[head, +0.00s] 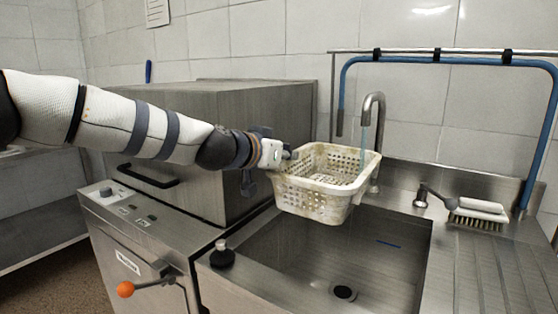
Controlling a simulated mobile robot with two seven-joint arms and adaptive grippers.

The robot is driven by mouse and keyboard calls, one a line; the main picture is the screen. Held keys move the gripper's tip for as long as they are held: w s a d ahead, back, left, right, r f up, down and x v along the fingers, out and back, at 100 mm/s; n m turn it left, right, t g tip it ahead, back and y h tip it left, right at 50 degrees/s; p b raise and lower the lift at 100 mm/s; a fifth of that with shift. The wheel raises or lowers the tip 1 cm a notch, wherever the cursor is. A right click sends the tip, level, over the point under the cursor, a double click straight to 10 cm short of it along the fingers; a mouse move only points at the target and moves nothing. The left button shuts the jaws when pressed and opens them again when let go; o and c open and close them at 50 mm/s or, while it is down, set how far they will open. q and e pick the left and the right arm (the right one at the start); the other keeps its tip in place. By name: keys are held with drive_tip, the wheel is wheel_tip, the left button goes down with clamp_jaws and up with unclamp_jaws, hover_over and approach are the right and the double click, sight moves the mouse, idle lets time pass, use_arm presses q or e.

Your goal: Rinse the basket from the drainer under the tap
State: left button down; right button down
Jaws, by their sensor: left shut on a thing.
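A dirty cream perforated basket (322,207) hangs in the air over the left back part of the sink, tilted a little. My left gripper (284,155) is shut on the basket's left rim. The steel tap (375,100) curves up behind the basket's right side, and a thin blue stream (365,138) comes down from its spout toward the basket. The stream's lower end is at the basket's right side; I cannot tell whether it falls inside. The ribbed drainer (490,272) on the right is bare in the part I see. My right gripper is out of view.
A steel box-shaped machine (270,130) stands close left of the sink (300,255). A brush (478,214) and a small lever fitting (428,195) sit on the back ledge. A blue hose (440,61) runs along a rail above. An orange-knobbed lever (126,289) sticks out at the lower left.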

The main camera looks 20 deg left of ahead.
sight(299, 149)
use_arm(q)
drive_tip(key=x, duration=0.3)
drive_tip(key=r+b+x, duration=0.1)
drive_tip(key=x, duration=0.2)
drive_tip(key=shift+w+r, duration=0.15)
drive_tip(key=shift+w, duration=0.15)
drive_tip(key=shift+w+d+r, duration=0.2)
drive_tip(key=shift+w, duration=0.25)
idle(6.7)
